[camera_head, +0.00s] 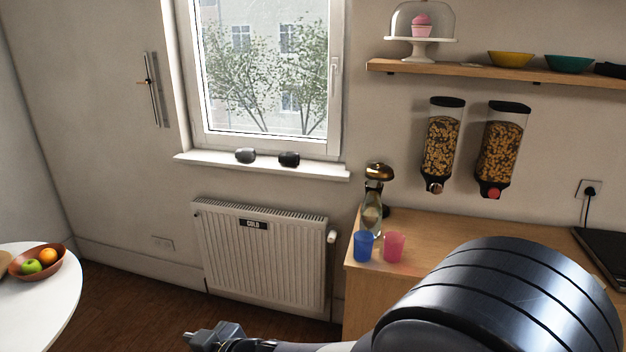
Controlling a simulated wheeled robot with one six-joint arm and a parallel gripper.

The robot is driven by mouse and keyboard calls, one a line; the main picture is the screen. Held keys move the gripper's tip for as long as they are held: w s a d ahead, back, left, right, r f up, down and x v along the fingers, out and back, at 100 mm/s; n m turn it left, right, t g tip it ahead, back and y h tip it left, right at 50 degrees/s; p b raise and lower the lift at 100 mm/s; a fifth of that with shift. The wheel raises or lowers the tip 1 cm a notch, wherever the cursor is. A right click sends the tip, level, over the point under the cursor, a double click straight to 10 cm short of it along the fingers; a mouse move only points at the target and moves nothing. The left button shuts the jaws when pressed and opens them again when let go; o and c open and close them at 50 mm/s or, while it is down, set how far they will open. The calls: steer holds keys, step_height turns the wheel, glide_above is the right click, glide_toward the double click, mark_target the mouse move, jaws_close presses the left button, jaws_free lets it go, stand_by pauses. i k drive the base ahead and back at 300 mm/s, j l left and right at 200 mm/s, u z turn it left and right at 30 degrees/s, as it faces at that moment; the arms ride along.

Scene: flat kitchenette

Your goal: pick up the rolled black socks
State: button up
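Two small rounded bundles lie side by side on the white windowsill (325,170). The right one is black and looks like the rolled black socks (289,159). The left one is dark grey and looks like another rolled pair (245,155). My gripper (196,340) shows at the bottom edge, well below the sill and apart from both bundles. It is partly cut off, and its fingers are too unclear to tell open from shut.
A radiator (262,255) stands under the window. A wooden counter (425,228) at right bears a blue cup (363,246), a pink cup (394,246) and a glass bottle (372,212). A white table (50,300) with a fruit bowl (58,258) is at left.

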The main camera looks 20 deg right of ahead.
mark_target(291, 159)
steer(key=i+z, duration=0.1)
steer(key=z, duration=0.35)
steer(key=i+j+z, duration=0.1)
steer(key=z, duration=0.3)
steer(key=i+j+z, duration=0.1)
steer(key=z, duration=0.35)
steer(key=j+z, duration=0.2)
steer(key=z, duration=0.25)
steer(key=i+j+z, duration=0.2)
steer(key=j+z, duration=0.15)
steer(key=j, duration=0.7)
steer(key=j+z, duration=0.35)
steer(key=j, duration=0.7)
steer(key=j+z, duration=0.3)
steer(key=j, duration=0.8)
steer(key=k+j, duration=0.1)
steer(key=j, duration=0.95)
